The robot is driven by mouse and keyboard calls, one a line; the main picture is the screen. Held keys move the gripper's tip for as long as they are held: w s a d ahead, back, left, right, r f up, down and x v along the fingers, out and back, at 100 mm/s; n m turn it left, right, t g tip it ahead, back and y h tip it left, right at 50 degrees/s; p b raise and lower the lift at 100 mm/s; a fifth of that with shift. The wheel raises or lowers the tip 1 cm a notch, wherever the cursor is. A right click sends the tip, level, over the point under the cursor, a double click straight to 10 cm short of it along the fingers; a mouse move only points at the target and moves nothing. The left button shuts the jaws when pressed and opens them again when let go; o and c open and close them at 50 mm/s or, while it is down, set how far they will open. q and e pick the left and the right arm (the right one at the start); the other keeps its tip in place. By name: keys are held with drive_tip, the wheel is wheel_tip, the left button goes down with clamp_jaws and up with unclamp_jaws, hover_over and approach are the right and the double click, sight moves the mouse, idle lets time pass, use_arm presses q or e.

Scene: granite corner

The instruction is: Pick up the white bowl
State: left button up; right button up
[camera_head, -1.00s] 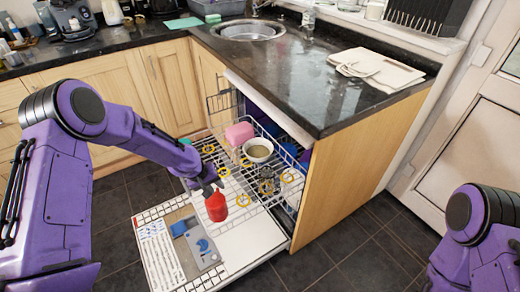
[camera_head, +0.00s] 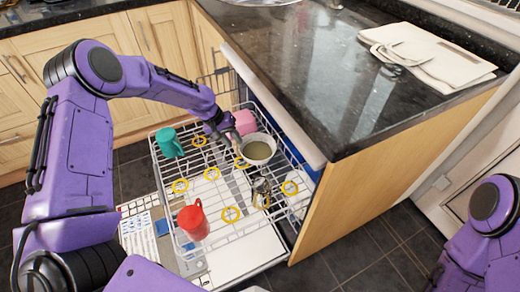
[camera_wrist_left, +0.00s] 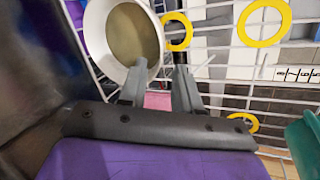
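The white bowl (camera_head: 258,150) sits upright in the upper dishwasher rack (camera_head: 285,212), beside the pink block-like item. In the left wrist view the bowl (camera_wrist_left: 97,28) is at the upper left, tan inside. My left gripper (camera_head: 236,140) is at the bowl's left rim in the head view. In the left wrist view its two fingers (camera_wrist_left: 160,82) stand apart, with the near part of the bowl's rim close to or between them. I cannot tell whether they touch it. My right arm shows at the right edge of the head view, its gripper out of frame.
A red mug (camera_head: 193,222), a teal mug (camera_head: 168,143), a pink item (camera_head: 244,122) and several yellow rings (camera_head: 230,214) are in the rack. The granite counter (camera_head: 340,95) and wooden end panel (camera_head: 375,170) stand to its right. A folded cloth (camera_head: 430,55) lies on the counter.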

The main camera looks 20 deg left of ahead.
sight(242, 149)
use_arm(q)
drive_tip(key=x, duration=0.6)
drive_tip(key=shift+w+d+f+b, duration=0.2)
drive_tip(key=shift+w+f+b, duration=0.05)
drive_tip(key=shift+b, duration=0.1)
drive_tip(key=shift+c, duration=0.4)
clamp_jaws()
drive_tip(key=shift+r, duration=0.1)
